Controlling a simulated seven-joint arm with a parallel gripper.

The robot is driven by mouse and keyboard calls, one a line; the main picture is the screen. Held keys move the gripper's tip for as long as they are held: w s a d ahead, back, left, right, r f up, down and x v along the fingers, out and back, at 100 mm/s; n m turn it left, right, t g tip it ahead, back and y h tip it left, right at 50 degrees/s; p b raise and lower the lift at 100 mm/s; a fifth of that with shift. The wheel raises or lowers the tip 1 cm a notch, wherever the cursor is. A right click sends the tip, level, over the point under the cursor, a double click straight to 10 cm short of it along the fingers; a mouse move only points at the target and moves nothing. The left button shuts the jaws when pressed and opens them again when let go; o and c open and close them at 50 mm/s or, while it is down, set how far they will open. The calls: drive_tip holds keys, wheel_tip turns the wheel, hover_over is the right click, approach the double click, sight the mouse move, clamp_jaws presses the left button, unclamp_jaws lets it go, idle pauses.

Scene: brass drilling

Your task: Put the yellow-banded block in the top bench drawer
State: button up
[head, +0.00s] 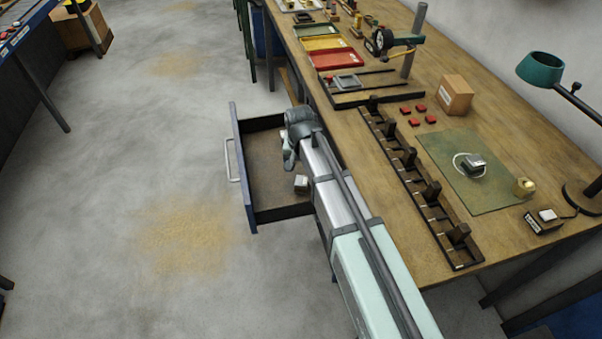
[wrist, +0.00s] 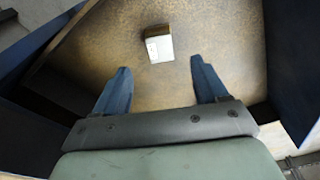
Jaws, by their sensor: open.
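The bench drawer (head: 266,212) is pulled open, with a blue front and a pale handle on its left. A small block (head: 301,183) lies on the drawer floor; the wrist view shows it with a whitish face and a brown side (wrist: 158,46). I cannot make out a yellow band on it. A small yellowish block (head: 524,188) stands at the bench's right side; its band is too small to tell. My gripper (head: 289,158) is over the drawer. In the wrist view its blue fingers (wrist: 158,88) are open and empty, with the drawer's block beyond the tips, apart from them.
The bench top (head: 400,210) holds a dark slotted rack (head: 422,190), several red pieces, a cardboard box (head: 455,95) and a green mat (head: 455,185) with a grey block (head: 473,164) and white loop. A lamp (head: 541,68) stands at right. The floor left of the drawer is clear.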

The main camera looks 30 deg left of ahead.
drive_tip(key=shift+s+d+r, duration=0.1)
drive_tip(key=shift+s+r, duration=0.05)
drive_tip(key=shift+r, duration=1.05)
